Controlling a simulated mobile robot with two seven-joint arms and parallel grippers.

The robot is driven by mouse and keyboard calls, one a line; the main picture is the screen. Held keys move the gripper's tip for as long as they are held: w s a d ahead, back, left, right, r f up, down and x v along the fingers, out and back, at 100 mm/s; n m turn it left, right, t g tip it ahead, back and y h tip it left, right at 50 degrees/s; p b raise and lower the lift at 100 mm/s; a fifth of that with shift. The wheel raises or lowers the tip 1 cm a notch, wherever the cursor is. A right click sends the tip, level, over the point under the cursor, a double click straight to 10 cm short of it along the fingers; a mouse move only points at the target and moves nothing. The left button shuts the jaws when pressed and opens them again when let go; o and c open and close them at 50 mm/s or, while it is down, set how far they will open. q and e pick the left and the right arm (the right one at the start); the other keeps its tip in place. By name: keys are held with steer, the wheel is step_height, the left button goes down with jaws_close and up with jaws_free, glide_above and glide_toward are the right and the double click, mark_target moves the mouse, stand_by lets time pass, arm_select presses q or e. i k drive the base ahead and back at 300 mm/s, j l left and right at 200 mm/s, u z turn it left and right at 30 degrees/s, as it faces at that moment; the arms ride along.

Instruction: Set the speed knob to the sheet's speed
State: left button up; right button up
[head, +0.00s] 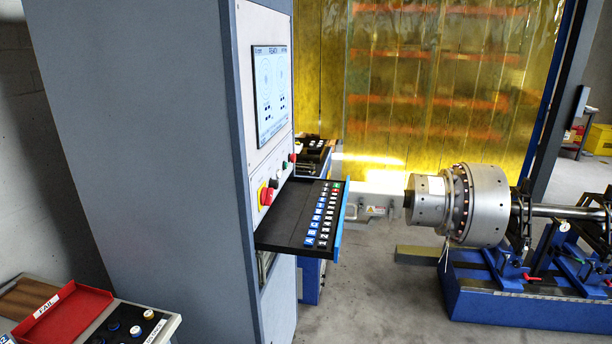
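A tall grey cabinet (150,130) stands in the left half of the head view. Its front panel carries a screen (270,93), and below it a row of small controls. I see a red mushroom button (266,195), a black knob (274,183) beside it, and small red and green buttons farther along. I cannot tell which control is the speed knob or read its setting, as the panel is seen at a steep angle. No sheet with a readable speed is in view. Neither of my grippers is in view.
A black pull-out tray (283,232) with lettered and numbered tiles juts from the cabinet. A silver rotor (485,205) sits on a blue balancing stand (480,300) at right. A red FAIL tray (62,318) is at lower left. Grey floor (375,300) lies open between.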

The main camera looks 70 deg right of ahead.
mark_target(273, 184)
steer(key=z, duration=2.15)
steer(key=i+l+u, duration=0.1)
steer(key=u, duration=0.3)
steer(key=l+u, duration=0.3)
steer(key=u, duration=0.15)
steer(key=i+l+u, duration=0.1)
steer(key=l+u, duration=0.3)
steer(key=k+l+u, duration=0.1)
steer(key=l+u, duration=0.3)
steer(key=l, duration=0.5)
